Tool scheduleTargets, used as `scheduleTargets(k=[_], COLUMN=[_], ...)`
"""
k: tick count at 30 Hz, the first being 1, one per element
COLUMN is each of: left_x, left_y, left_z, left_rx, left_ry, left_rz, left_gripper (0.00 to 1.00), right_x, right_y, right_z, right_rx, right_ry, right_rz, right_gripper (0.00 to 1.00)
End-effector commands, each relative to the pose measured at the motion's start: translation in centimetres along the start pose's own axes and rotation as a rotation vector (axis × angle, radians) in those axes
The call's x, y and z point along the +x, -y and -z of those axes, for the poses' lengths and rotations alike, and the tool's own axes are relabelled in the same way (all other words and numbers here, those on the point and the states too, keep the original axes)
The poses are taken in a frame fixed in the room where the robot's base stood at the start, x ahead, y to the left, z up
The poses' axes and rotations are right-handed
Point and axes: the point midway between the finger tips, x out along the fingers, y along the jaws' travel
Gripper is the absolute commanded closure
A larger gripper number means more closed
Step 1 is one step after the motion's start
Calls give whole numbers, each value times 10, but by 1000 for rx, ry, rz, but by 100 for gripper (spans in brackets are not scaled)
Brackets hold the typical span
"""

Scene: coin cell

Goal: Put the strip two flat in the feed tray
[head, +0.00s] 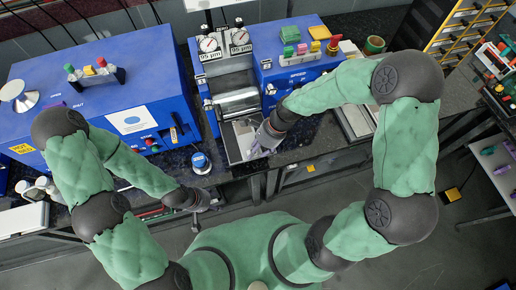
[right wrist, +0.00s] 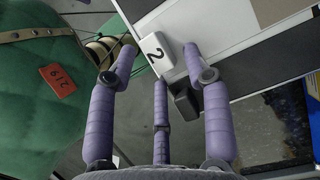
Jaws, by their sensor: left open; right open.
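A white tab marked "2" (right wrist: 156,53), which looks like part of strip two, lies between the fingertips of my right gripper (right wrist: 163,75) in the right wrist view. The fingers are spread, and I see no grip on the tab. A pale band runs from near the tab toward the upper right; I cannot tell where the strip ends. In the head view my right gripper (head: 262,143) is over the right side of the feed tray (head: 232,146), hiding part of it. My left gripper (head: 197,200) hangs open, low in front of the counter, away from the tray.
A blue machine with rollers (head: 238,100) and two gauges stands behind the tray. A larger blue cabinet (head: 110,90) is at left. A small blue-and-white round item (head: 201,162) sits on the dark counter. Another pale tray (head: 357,120) lies to the right.

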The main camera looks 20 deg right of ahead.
Motion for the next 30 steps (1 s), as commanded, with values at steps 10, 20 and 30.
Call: scheduleTargets(k=[10, 20, 30], left_x=[-6, -18, -25], left_y=[-2, -7, -9], left_z=[0, -1, -1], left_rx=[0, 0, 0], left_ry=[0, 0, 0], left_rz=[0, 0, 0], left_gripper=[40, 40, 40], right_x=[-16, -83, -127], right_y=[1, 1, 0], right_z=[-6, -6, -5], right_rx=[-1, 0, 0], right_ry=[0, 0, 0], right_rz=[3, 5, 1], right_gripper=[50, 50, 50])
